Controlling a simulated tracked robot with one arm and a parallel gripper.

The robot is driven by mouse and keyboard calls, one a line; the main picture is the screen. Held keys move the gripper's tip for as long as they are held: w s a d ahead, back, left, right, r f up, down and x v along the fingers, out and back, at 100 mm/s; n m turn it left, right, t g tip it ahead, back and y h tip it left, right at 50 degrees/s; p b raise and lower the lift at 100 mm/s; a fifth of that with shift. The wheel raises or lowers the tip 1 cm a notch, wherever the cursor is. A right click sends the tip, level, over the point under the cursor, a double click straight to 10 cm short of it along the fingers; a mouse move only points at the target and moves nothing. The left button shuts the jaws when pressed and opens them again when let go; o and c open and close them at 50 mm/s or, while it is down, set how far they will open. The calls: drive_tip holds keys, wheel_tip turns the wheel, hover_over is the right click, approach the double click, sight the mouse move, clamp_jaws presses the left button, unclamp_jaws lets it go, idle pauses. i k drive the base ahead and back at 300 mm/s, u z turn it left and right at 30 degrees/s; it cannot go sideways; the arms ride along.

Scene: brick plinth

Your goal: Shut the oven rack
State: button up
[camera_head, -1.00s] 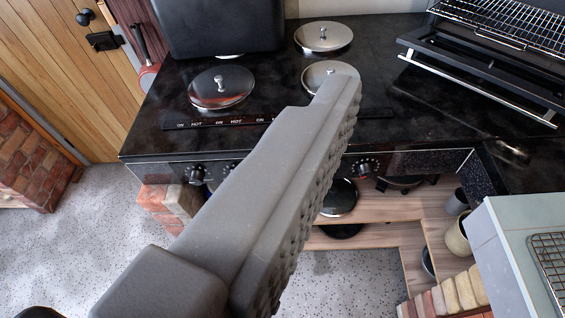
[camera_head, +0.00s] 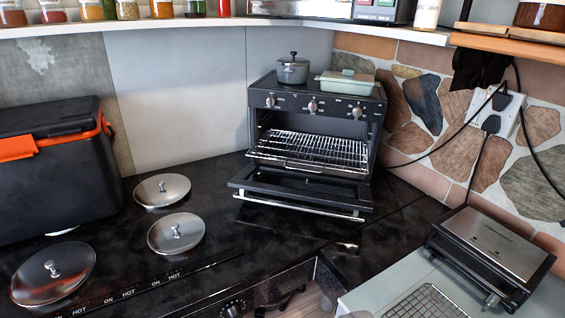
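The black toaster oven (camera_head: 352,113) stands on the dark counter in the back corner. Its door (camera_head: 290,191) hangs open, folded down to the front, with a silver handle bar (camera_head: 298,207) along its edge. The wire oven rack (camera_head: 312,150) lies level in the opening, and its front edge reaches out over the open door. How far it goes back inside is hard to tell. My gripper is not in view.
A grey pot (camera_head: 292,70) and a pale green dish (camera_head: 346,82) stand on the oven. Lidded hobs (camera_head: 176,233) lie to the left, beside a black cool box (camera_head: 58,175). A grill press (camera_head: 490,255) and wire rack (camera_head: 427,303) are at right. Cables hang from a socket (camera_head: 494,112).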

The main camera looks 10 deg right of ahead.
sight(277, 132)
drive_tip(key=u, duration=0.2)
drive_tip(key=i, duration=0.95)
drive_tip(key=z, duration=0.1)
